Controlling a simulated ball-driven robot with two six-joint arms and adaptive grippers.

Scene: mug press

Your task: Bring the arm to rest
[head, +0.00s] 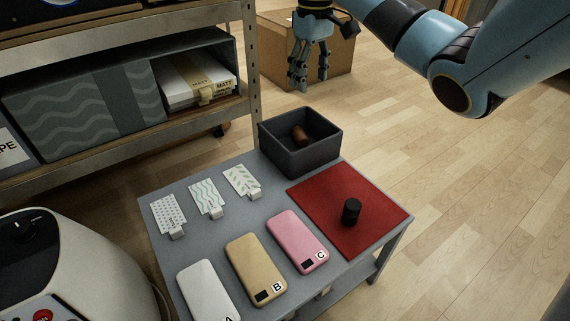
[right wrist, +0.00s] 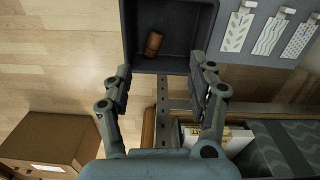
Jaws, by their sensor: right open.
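My right gripper (head: 311,78) hangs in the air beyond the far edge of the grey table (head: 187,244), above and behind the dark bin. Its fingers are spread with nothing between them, as the right wrist view (right wrist: 163,85) also shows. My right arm reaches in from the upper right. My left gripper is not in either view.
The dark open bin (head: 285,158) at the table's back holds a brown cylinder (head: 300,134). A black cylinder (head: 351,211) stands on the red mat (head: 312,217). Pink (head: 297,240), tan (head: 255,268) and white (head: 207,290) lettered blocks lie in front. A metal shelf (head: 252,60) stands left; a cardboard box (head: 340,62) is behind.

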